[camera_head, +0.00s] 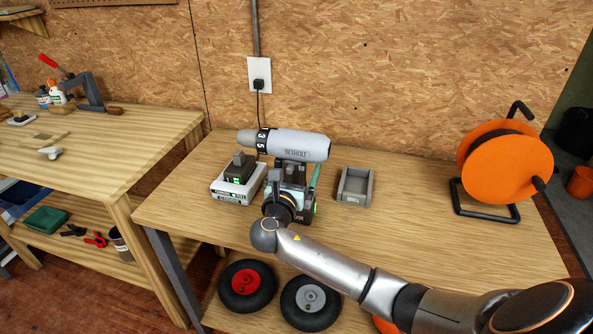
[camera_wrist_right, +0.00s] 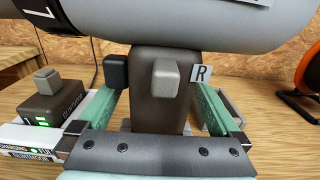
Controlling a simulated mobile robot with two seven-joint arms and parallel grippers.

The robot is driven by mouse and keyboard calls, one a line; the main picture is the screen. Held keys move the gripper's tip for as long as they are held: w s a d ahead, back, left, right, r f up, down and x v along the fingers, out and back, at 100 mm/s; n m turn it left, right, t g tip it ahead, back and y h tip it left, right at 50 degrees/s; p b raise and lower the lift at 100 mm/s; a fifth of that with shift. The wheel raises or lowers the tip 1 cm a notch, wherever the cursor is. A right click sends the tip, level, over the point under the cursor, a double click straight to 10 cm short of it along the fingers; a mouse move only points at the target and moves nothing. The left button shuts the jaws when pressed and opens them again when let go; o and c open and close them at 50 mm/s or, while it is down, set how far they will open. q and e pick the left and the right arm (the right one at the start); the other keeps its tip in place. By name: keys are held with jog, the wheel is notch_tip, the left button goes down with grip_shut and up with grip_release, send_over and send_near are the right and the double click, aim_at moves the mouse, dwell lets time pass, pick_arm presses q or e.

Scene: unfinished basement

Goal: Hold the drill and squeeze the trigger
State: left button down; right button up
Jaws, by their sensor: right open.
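The drill has a thick grey body (camera_head: 300,146) lying level, with its nose to the left, and stands upright on the table by its dark handle and base. In the right wrist view the brown handle (camera_wrist_right: 150,112) fills the middle, under the grey body (camera_wrist_right: 185,22). A light grey block (camera_wrist_right: 166,78), perhaps the trigger, sticks out of the handle, beside an "R" mark. My right gripper (camera_head: 290,188) is at the handle, its green-padded fingers (camera_wrist_right: 158,100) open, one on each side. A gap shows at the left finger; contact on the right is unclear. My left gripper is out of view.
A charger (camera_head: 232,188) with a battery-like block stands just left of the drill. A small grey tray (camera_head: 355,186) is to the right. An orange cable reel (camera_head: 505,166) stands at the table's right end. The table between tray and reel is clear.

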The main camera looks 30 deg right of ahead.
jog(key=shift+c, duration=0.2)
grip_shut()
dwell(0.5)
dwell(0.9)
dwell(1.2)
jog(key=shift+o, duration=0.2)
grip_release()
jog(key=v, duration=1.2)
